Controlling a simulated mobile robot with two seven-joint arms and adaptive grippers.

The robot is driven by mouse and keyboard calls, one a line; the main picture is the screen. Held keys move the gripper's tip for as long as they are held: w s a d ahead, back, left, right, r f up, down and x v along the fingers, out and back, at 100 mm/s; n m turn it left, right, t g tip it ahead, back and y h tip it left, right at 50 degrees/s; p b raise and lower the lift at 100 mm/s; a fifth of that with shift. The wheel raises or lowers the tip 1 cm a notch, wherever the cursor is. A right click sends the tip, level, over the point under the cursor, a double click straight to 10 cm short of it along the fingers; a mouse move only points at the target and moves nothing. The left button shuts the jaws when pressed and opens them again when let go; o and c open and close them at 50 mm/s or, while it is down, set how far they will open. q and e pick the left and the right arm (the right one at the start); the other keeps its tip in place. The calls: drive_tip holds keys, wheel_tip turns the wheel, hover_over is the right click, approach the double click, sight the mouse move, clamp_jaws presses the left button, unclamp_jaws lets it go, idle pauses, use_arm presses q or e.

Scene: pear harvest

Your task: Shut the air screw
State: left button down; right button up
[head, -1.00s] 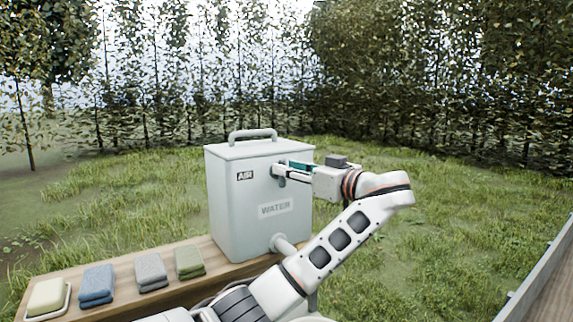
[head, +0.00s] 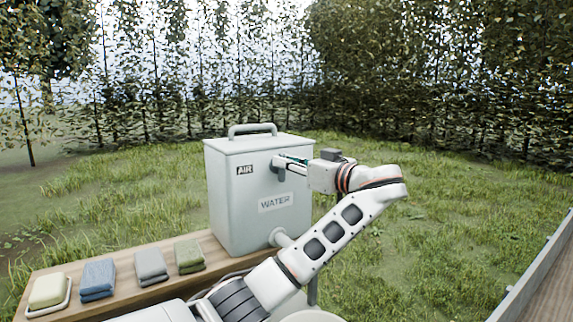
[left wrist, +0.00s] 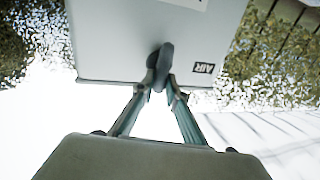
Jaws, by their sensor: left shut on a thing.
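The grey water tank (head: 228,200) stands upright on a wooden bench, with a handle on its lid and "AIR" and "WATER" labels. The air screw (left wrist: 166,58) is a dark grey knob on the tank front beside the AIR label (head: 245,170). My left gripper (head: 279,161) reaches it from the right. In the left wrist view, where the tank appears upside down, its two fingers (left wrist: 162,84) close on the screw from both sides. My right gripper is not in view.
A soap bar in a dish (head: 48,292) and folded blue (head: 98,280), grey (head: 151,266) and green (head: 189,256) cloths lie left of the tank on the bench (head: 130,270). A spout (head: 281,238) sticks out low on the tank. Grass and trees lie behind.

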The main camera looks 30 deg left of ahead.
use_arm(q)
drive_tip(key=m+t, duration=0.1)
drive_tip(key=m, duration=0.5)
drive_tip(key=w+f+m+t, duration=0.1)
drive_tip(key=m+t, duration=0.1)
drive_tip(key=m, duration=0.5)
drive_tip(key=f+m+t, duration=0.1)
drive_tip(key=m, duration=0.6)
drive_tip(key=shift+w+d+f+t, duration=0.15)
drive_tip(key=shift+d+t, duration=0.15)
drive_tip(key=shift+d, duration=0.05)
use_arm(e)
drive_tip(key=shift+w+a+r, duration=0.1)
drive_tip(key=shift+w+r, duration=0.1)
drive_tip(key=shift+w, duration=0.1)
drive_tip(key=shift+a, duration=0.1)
